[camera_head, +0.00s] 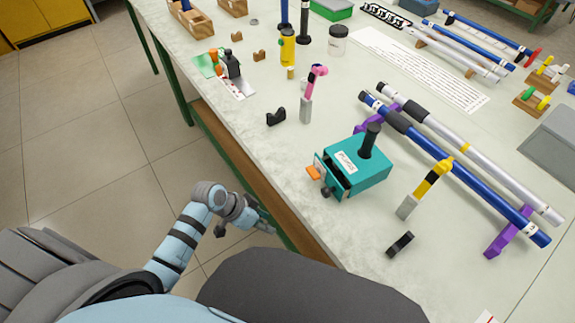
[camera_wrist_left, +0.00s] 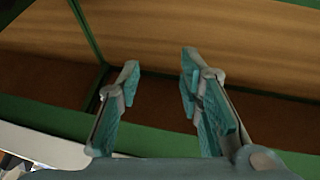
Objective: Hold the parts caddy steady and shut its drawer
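The parts caddy (camera_head: 372,178) is a teal box on the workbench, with a white label and an upright black handle (camera_head: 370,140) on top. Its drawer (camera_head: 321,172) stands partly out on the left side, with a dark gap behind its front. An orange tab and a dark knob show at the drawer front. My left gripper (camera_head: 264,220) is beyond the bench's near edge, left of and apart from the caddy. In the left wrist view its fingers (camera_wrist_left: 158,82) are spread with nothing between them. My right gripper is not in view.
A pink-handled tool (camera_head: 315,82) stands behind the caddy, and a yellow-and-black tool (camera_head: 428,184) stands to its right. A black clip (camera_head: 400,244) lies in front. Blue and silver rods (camera_head: 460,170) rest on purple supports further right. The bench is clear left of the drawer.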

